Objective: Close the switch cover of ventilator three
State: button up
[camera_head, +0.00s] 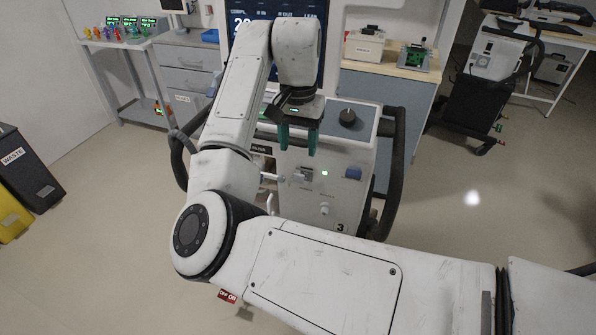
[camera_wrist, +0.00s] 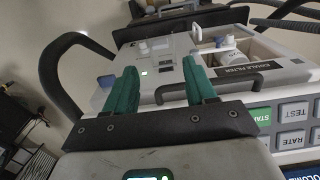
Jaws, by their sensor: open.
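Ventilator three (camera_head: 340,205) stands in front of me, with the number 3 low on its white front. A small grey fitting (camera_head: 302,175), which looks like the switch and its cover, sits on that front, left of a lit green lamp (camera_head: 325,173). It is too small to tell how far the cover is raised. The lamp also shows in the wrist view (camera_wrist: 144,72). My gripper (camera_head: 299,142) is open and empty, its green fingers pointing down in front of the ventilator's upper front, above the fitting. In the wrist view my gripper (camera_wrist: 162,85) points toward the front panel.
A blue knob (camera_head: 353,173) and a white knob (camera_head: 324,209) are on the same front. A dark handle (camera_wrist: 180,90) and the exhale filter bay (camera_wrist: 232,58) lie close to my fingers. Black side rails (camera_head: 396,165) flank the ventilator.

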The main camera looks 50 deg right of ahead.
aim_at(298, 175)
notch_tip(298, 175, down, 9)
jog(key=shift+b, duration=0.65)
grip_shut()
